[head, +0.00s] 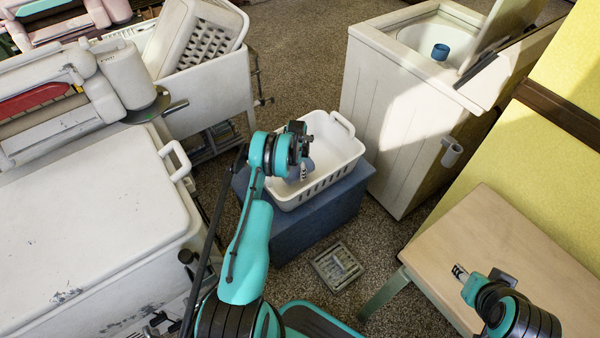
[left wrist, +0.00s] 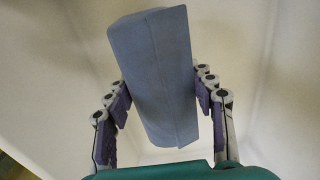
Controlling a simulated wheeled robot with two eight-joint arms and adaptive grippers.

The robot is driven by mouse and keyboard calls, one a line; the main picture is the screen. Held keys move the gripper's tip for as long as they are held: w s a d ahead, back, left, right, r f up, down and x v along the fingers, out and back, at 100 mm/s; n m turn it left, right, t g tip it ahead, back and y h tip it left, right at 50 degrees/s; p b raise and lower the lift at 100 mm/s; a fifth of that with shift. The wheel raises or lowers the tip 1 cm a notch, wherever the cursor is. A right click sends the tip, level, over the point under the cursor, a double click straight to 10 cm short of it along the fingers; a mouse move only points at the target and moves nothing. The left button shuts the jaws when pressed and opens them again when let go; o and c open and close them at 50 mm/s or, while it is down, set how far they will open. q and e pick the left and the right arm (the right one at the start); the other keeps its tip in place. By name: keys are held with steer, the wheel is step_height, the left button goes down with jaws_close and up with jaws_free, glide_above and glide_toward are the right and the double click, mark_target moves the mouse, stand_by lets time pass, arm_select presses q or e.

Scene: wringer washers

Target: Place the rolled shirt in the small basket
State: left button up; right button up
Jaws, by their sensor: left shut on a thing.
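The rolled shirt is a blue-grey roll (left wrist: 158,75) that fills the middle of the left wrist view, between the two fingers of my left gripper (left wrist: 162,118). In the head view my left gripper (head: 303,172) is over the small white basket (head: 328,180), with a bit of the blue roll (head: 292,174) showing beside it. The arm hides part of the basket's left side. Pale walls surround the roll in the left wrist view. I cannot tell whether the roll touches the basket floor. My right gripper (head: 460,272) is at the lower right, over the wooden tabletop, and looks empty.
The basket stands on a dark blue box (head: 340,205). A white washer (head: 400,130) with a blue cup (head: 440,52) inside is behind right. White washer tubs (head: 80,230) line the left. A floor drain grate (head: 337,267) lies in front; a wooden table (head: 500,240) is at right.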

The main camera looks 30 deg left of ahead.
arm_select(q)
steer(key=shift+s+a, duration=0.1)
steer(key=shift+a, duration=0.1)
arm_select(e)
steer(key=shift+s+a+r, duration=0.15)
steer(key=shift+a, duration=0.15)
arm_select(q)
steer(key=shift+d+f, duration=0.1)
steer(key=shift+f, duration=0.2)
arm_select(e)
steer(key=shift+d, duration=0.1)
arm_select(q)
steer(key=shift+f, duration=0.3)
steer(key=o, duration=1.4)
